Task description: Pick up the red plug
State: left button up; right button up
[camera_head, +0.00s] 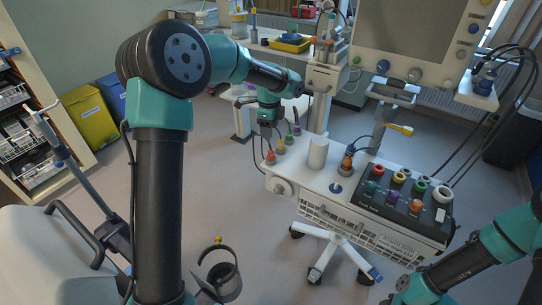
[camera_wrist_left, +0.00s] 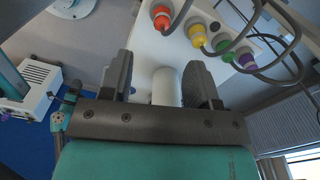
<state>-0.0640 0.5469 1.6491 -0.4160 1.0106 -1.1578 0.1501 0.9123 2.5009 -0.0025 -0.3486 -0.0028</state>
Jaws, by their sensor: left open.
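The red plug (camera_head: 270,157) stands at the left end of a row of colored plugs on the white cart's back left edge. In the left wrist view the red plug (camera_wrist_left: 161,17) is at the top, beyond the fingertips and apart from them. My left gripper (camera_head: 267,124) hangs above the plug row in the head view. In the wrist view its jaws (camera_wrist_left: 158,80) are open, with a white cylinder (camera_wrist_left: 166,88) visible between them, apparently farther off. My right arm (camera_head: 470,262) enters at lower right; its gripper is out of view.
Yellow (camera_head: 280,145), green (camera_head: 289,136) and purple (camera_head: 297,130) plugs with cables stand close beside the red one. The white cylinder (camera_head: 318,152) stands on the cart, left of a black socket panel (camera_head: 402,196). An orange-topped device (camera_head: 346,162) stands between them.

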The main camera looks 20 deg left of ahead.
aim_at(271, 150)
pick_arm(q)
notch_tip(271, 150, down, 7)
jog(key=shift+r, duration=0.1)
dwell(0.4)
jog(key=shift+w+d+f, duration=0.1)
jog(key=shift+f, duration=1.25)
jog(key=shift+w+d+f, duration=0.1)
jog(key=shift+f, duration=1.2)
jog(key=shift+c, duration=0.3)
jog(key=c, duration=0.9)
jog(key=shift+r, duration=0.15)
jog(key=shift+c, duration=0.2)
